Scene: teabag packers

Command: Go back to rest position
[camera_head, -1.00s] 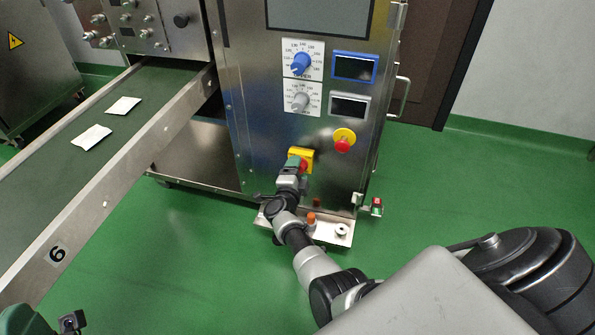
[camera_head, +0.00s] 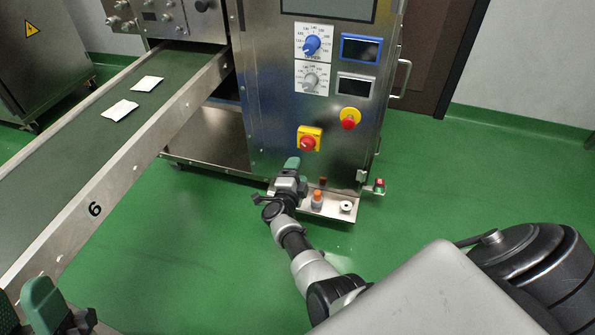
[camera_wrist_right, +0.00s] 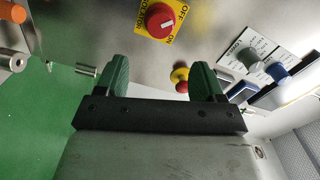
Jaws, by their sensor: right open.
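My right gripper (camera_head: 292,166) is in front of the steel machine, below the red rotary switch on its yellow plate (camera_head: 309,139). In the right wrist view its two green fingers (camera_wrist_right: 161,78) are apart with nothing between them. The red switch (camera_wrist_right: 160,22) shows there beyond the fingers, apart from them. The switch's plate carries an OFF marking. My left gripper (camera_head: 50,308) is only partly in view at the lower left corner, with a green finger showing; its opening cannot be judged.
A conveyor (camera_head: 75,138) with two white teabag packets (camera_head: 120,110) runs along the left. The machine front (camera_head: 270,110) carries dials, small displays and a red emergency button (camera_head: 349,119). A low shelf (camera_head: 332,207) holds small items. Green floor (camera_head: 470,180) is clear on the right.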

